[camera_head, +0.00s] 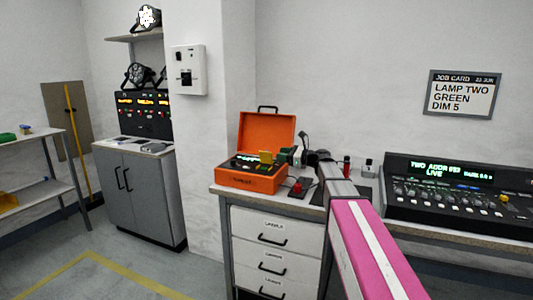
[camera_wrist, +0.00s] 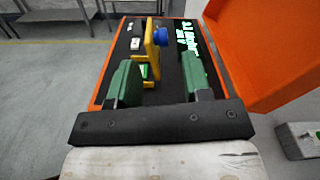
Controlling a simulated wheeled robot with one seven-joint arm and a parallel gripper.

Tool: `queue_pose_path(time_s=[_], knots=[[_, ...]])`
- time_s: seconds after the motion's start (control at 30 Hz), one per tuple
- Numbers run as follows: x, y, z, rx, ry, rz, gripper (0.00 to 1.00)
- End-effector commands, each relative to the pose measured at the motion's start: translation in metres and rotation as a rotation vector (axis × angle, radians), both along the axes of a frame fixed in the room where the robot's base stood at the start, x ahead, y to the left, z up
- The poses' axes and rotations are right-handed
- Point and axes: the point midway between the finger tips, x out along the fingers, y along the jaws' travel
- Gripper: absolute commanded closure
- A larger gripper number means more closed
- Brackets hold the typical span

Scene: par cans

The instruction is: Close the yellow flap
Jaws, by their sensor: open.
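The orange case (camera_head: 250,180) stands open on the bench, its lid (camera_head: 267,131) raised. A yellow flap (camera_head: 265,157) stands up from the case's black panel. In the wrist view the yellow flap (camera_wrist: 150,50) is upright, with a blue knob (camera_wrist: 162,36) to its right and a green lit spot behind its lower part. My gripper (camera_wrist: 158,66) is open, its green fingers over the case on either side of the flap in the picture. Whether a finger touches the flap cannot be told. In the head view my gripper (camera_head: 291,155) is at the case's right side.
The raised lid (camera_wrist: 265,45) is close on the right in the wrist view. A small red-topped device (camera_head: 296,188) sits right of the case. A lighting console (camera_head: 450,200) fills the right bench. The job card (camera_head: 462,94) hangs above. Floor at left is clear.

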Motion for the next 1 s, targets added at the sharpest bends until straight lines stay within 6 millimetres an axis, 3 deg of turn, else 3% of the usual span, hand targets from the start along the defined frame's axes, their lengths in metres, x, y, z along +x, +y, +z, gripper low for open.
queue_pose_path(time_s=[0.2, 0.4, 0.87, 0.97, 1.0], knots=[[0.016, 0.039, 0.0, -0.001, -0.001, 0.002, 0.55], [0.024, 0.064, 0.0, -0.002, -0.001, 0.001, 0.55], [0.027, 0.075, 0.0, -0.001, -0.002, -0.001, 0.55], [0.027, 0.075, 0.0, -0.002, -0.002, 0.0, 0.81], [0.027, 0.075, 0.0, -0.001, -0.002, -0.001, 0.94]])
